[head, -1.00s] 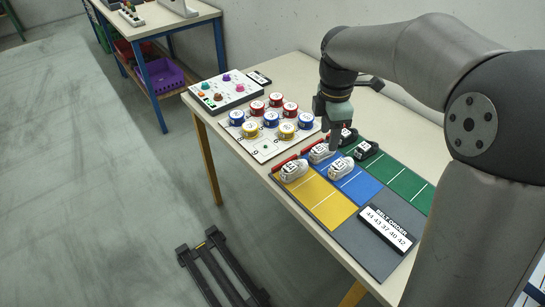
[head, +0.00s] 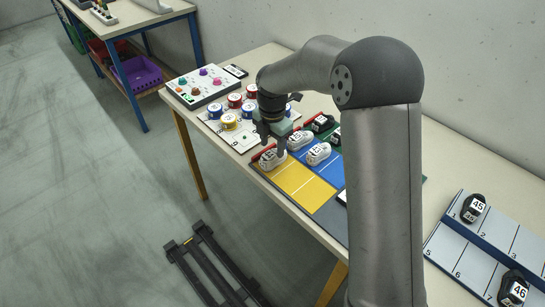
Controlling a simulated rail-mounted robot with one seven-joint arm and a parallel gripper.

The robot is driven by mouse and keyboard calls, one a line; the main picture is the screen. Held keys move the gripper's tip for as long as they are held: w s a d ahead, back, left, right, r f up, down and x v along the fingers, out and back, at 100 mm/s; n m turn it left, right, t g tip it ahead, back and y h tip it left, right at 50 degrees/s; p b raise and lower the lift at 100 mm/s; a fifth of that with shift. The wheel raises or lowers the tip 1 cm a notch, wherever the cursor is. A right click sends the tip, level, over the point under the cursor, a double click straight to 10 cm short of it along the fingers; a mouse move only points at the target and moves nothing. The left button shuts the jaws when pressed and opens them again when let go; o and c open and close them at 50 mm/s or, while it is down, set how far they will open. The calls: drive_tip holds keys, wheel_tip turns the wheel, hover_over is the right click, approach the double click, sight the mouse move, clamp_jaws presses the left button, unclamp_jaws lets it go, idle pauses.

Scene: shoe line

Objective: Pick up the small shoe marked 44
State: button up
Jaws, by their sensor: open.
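Small shoes stand on the coloured mat on the table. A white shoe (head: 272,159) is on the yellow strip; two more white shoes, one to the left (head: 299,140) and one to the right (head: 318,153), are on the blue strip. Black shoes (head: 321,123) stand at the green strip, partly hidden. Their number labels are too small to read surely, so I cannot tell which is 44. My gripper (head: 273,146) is open, fingers pointing down, just above the white shoe on yellow and close to the left blue-strip shoe. I cannot tell whether it touches either.
Blue, red and yellow round pieces (head: 229,121) sit on a white board behind my gripper. A control panel (head: 203,86) is beyond. At right, a numbered board (head: 498,244) holds black shoes marked 45 (head: 473,207) and 46 (head: 513,289). My arm hides part of the table.

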sight(272, 152)
drive_tip(key=shift+w+a+f+p, duration=0.1)
drive_tip(key=shift+f+p, duration=0.45)
drive_tip(key=shift+f, duration=2.15)
drive_tip(key=c, duration=0.7)
drive_tip(key=shift+c, duration=0.2)
drive_tip(key=shift+r, duration=0.1)
